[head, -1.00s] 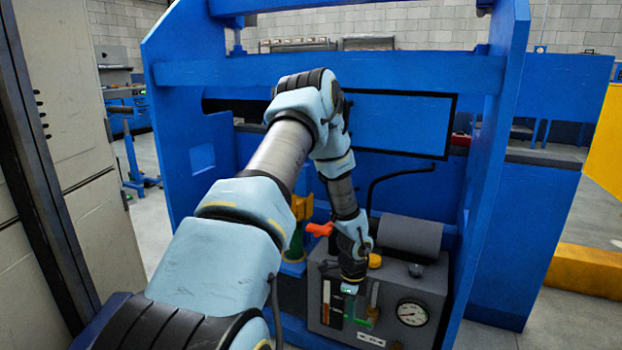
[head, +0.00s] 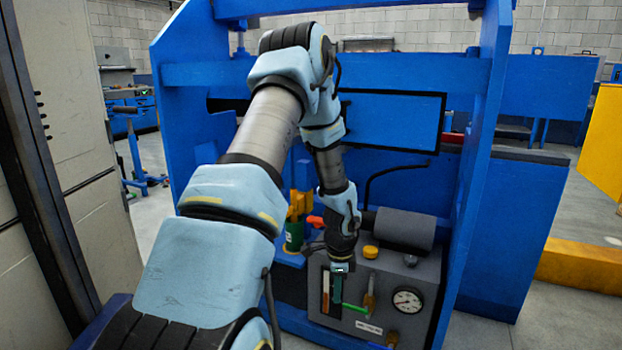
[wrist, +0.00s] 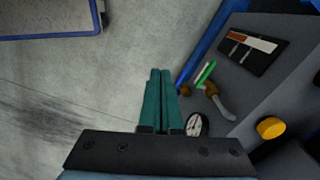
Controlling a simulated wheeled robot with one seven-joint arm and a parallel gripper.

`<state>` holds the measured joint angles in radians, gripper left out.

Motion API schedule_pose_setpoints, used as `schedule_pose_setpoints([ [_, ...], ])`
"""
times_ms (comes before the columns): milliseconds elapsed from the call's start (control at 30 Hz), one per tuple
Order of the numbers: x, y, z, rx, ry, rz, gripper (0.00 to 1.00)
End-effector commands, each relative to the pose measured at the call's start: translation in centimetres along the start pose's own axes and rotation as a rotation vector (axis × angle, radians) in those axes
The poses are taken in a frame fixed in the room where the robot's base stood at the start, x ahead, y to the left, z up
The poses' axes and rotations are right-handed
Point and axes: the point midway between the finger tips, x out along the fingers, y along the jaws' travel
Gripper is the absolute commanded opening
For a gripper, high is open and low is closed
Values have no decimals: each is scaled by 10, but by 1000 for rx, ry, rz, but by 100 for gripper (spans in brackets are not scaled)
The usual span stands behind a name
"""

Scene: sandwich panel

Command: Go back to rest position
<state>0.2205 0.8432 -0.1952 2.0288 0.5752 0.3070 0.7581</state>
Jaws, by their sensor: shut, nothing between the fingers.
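My gripper (head: 340,268) is in front of the grey control box of the blue press, near its left part. In the wrist view its two teal fingers (wrist: 160,75) lie together, shut with nothing between them, over bare floor. The control box (head: 385,330) carries a round white gauge (head: 407,300), a yellow knob (head: 370,252), a green lever (head: 354,308) and a brass-coloured lever (head: 369,298). My forearm and wrist hide part of the press behind them.
The blue press frame (head: 478,170) stands around the box, with a crossbeam (head: 400,72) behind my raised elbow. A beige cabinet (head: 75,130) stands close on the left. A yellow barrier (head: 585,264) is at right.

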Motion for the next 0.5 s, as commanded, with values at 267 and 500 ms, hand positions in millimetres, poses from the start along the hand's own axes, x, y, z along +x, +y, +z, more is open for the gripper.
schedule_pose_setpoints([
  [267,-82,19,50,-423,-20,-43,0],
  [500,-158,69,97,-962,7,-78,0],
])
